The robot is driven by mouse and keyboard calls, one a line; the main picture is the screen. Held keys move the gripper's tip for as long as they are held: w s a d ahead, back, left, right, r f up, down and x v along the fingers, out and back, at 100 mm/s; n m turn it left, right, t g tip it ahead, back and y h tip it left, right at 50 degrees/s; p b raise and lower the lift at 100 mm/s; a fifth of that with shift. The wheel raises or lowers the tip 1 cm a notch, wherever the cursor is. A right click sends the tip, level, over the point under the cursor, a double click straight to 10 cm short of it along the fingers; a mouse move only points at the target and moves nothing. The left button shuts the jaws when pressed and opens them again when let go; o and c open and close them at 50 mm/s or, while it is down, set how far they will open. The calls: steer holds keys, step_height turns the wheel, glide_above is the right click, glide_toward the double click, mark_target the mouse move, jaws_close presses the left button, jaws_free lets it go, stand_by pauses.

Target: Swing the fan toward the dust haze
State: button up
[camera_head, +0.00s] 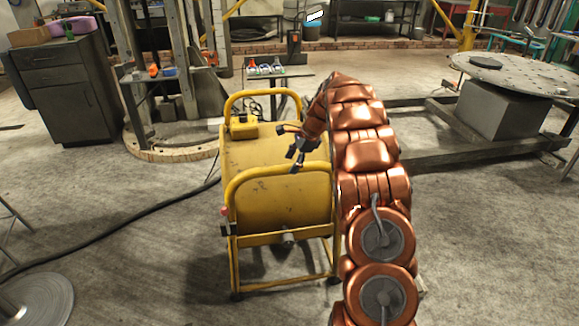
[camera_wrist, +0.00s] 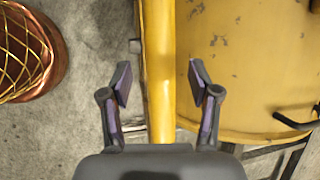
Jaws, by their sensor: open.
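The fan is a yellow drum (camera_head: 270,175) in a yellow tube frame, standing on the concrete floor in the middle of the head view. Its scuffed drum also shows at the right of the wrist view (camera_wrist: 250,60). A frame tube (camera_wrist: 158,70) runs up the wrist view between my fingers. My gripper (camera_head: 296,152) is above the fan, near its frame in the head view. In the wrist view my gripper (camera_wrist: 161,86) is open, one finger on each side of the tube, with visible gaps. I cannot make out any dust haze.
A dark cable (camera_head: 120,225) runs across the floor left of the fan. A grey cabinet (camera_head: 68,90) stands at the back left. A round metal table (camera_head: 515,75) stands at the back right. A round disc base (camera_head: 35,300) is front left. Floor around the fan is mostly open.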

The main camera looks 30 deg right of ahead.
steer(key=shift+x, duration=1.35)
jaws_close()
